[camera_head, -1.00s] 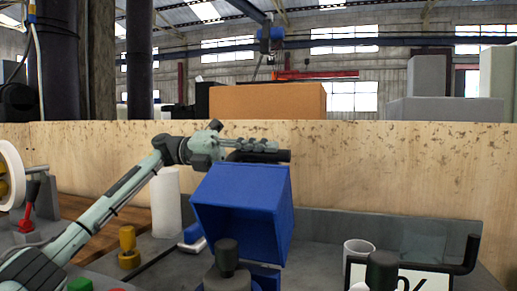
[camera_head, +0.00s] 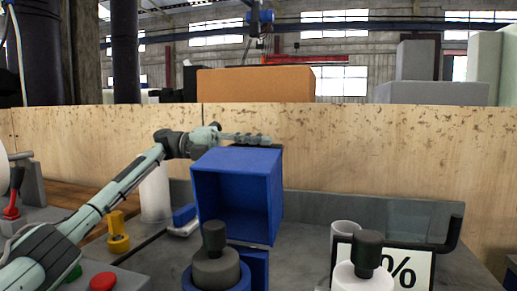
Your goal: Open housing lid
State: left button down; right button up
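The housing lid (camera_head: 237,163) is a blue open box at the centre, raised with its open side facing me. A dark bar, apparently its handle (camera_head: 262,146), runs along its top edge. My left gripper (camera_head: 265,140) reaches from the left and lies across the lid's top by this bar. Its fingers are seen edge-on, so I cannot tell whether they are shut on the bar. Below the lid are a blue block (camera_head: 256,268) and a grey cylinder with a dark knob (camera_head: 214,265) on a blue base. My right gripper is not in view.
A white cylinder (camera_head: 155,194) and a yellow knob (camera_head: 118,238) stand left of the lid. At right are a grey cup (camera_head: 346,232), a percent sign panel (camera_head: 408,268) and a white dark-topped knob (camera_head: 366,268). A wooden wall (camera_head: 380,150) closes the back.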

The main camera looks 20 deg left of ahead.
pick_arm(q)
jog(key=c, duration=1.5)
grip_release()
jog(key=shift+s+f, duration=0.1)
jog(key=shift+f, duration=0.3)
jog(key=shift+o, duration=0.9)
jog(key=shift+r, duration=0.2)
jog(key=a, duration=1.2)
